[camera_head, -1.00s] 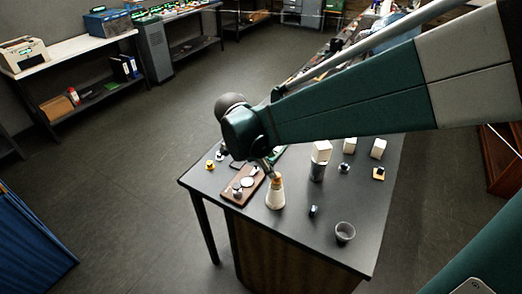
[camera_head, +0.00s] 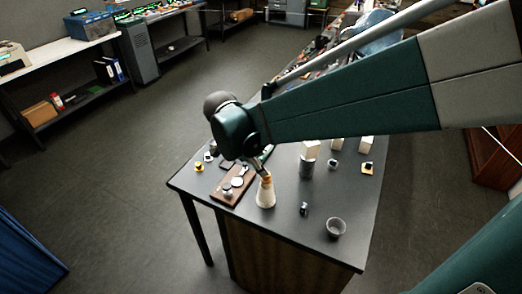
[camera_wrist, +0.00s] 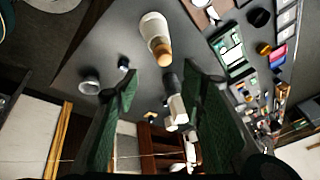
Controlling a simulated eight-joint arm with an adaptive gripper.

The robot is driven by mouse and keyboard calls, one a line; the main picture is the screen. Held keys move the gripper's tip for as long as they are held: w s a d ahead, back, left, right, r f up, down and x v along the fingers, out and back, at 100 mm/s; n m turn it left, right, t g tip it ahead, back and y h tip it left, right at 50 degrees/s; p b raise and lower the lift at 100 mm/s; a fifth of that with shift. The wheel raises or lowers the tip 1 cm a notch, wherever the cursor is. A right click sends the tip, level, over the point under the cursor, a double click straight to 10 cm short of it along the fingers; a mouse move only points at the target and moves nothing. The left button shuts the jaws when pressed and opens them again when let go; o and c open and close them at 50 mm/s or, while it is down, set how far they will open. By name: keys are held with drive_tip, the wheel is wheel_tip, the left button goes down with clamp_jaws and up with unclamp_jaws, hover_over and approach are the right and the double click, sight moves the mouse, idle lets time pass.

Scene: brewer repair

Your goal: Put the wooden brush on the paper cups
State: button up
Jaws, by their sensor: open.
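A white, cone-like stack that looks like the paper cups (camera_head: 265,196) stands upright on the dark table. It also shows in the wrist view (camera_wrist: 152,26). A short tan wooden piece, which looks like the wooden brush (camera_wrist: 163,53), sits at the top end of the stack; it also shows in the head view (camera_head: 266,177). My gripper (camera_wrist: 163,76) is open, with its two green fingers apart and nothing between them. The tan piece lies just beyond the fingertips in the wrist view. In the head view my gripper is just above the stack, partly hidden by my arm.
A brown board (camera_head: 229,193) with small parts lies left of the cups. A dark canister (camera_head: 307,168) with a white block stands to the right. A small dark part (camera_head: 305,209) and a grey cup (camera_head: 336,228) are nearer the table's front edge, with bare tabletop between them.

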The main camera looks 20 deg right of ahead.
drive_tip(key=s+d+r+n+t+y, duration=0.1)
drive_tip(key=s+r+n+t+y, duration=0.1)
drive_tip(key=s+n, duration=0.6)
drive_tip(key=s+d+r+n+t+y, duration=0.1)
drive_tip(key=s+r+n+t+y, duration=0.1)
drive_tip(key=s+r+n, duration=0.3)
drive_tip(key=shift+s+d+r+n+t, duration=0.2)
drive_tip(key=shift+s+n+t, duration=0.1)
drive_tip(key=shift+s+n, duration=1.85)
drive_tip(key=shift+w, duration=0.15)
drive_tip(key=shift+o, duration=0.5)
